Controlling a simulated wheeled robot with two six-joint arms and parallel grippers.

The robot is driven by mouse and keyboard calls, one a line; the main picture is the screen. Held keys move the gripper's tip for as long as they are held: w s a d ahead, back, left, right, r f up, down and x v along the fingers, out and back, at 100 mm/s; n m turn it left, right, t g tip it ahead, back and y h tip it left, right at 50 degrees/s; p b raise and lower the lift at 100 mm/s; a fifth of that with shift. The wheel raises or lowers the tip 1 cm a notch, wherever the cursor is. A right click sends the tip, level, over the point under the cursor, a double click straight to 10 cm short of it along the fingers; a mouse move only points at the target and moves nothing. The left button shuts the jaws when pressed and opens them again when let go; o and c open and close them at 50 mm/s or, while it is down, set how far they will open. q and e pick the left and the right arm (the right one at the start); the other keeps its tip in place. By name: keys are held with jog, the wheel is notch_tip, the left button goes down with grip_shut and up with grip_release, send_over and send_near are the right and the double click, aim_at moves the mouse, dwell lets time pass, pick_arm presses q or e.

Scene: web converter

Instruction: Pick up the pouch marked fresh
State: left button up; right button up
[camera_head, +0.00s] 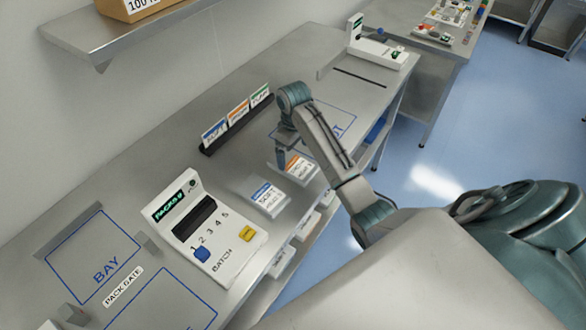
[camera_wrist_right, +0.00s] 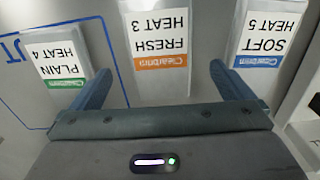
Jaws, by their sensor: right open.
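The pouch marked FRESH, HEAT 3, white with an orange band, lies on the steel bench in the head view (camera_head: 301,170). In the right wrist view the fresh pouch (camera_wrist_right: 161,40) is upside down and centred between my fingers. My right gripper (camera_wrist_right: 162,72) is open and empty, its fingers on either side of the pouch's orange end. In the head view the right gripper (camera_head: 281,157) points down beside the pouch; its exact height is unclear. My left gripper is not in view.
The blue-banded SOFT pouch (camera_wrist_right: 266,35) and green-banded PLAIN pouch (camera_wrist_right: 55,62) lie on either side. A dark rack (camera_head: 236,122) of coloured cards stands behind. A white PACKBY console (camera_head: 205,225) sits nearer left. More pouches (camera_head: 306,225) show below the bench's front edge.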

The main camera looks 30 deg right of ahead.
aim_at(293, 164)
notch_tip(293, 164, down, 5)
jog(key=p, duration=0.3)
jog(key=shift+r, duration=0.2)
jog(key=shift+f, duration=0.5)
jog(key=c, duration=1)
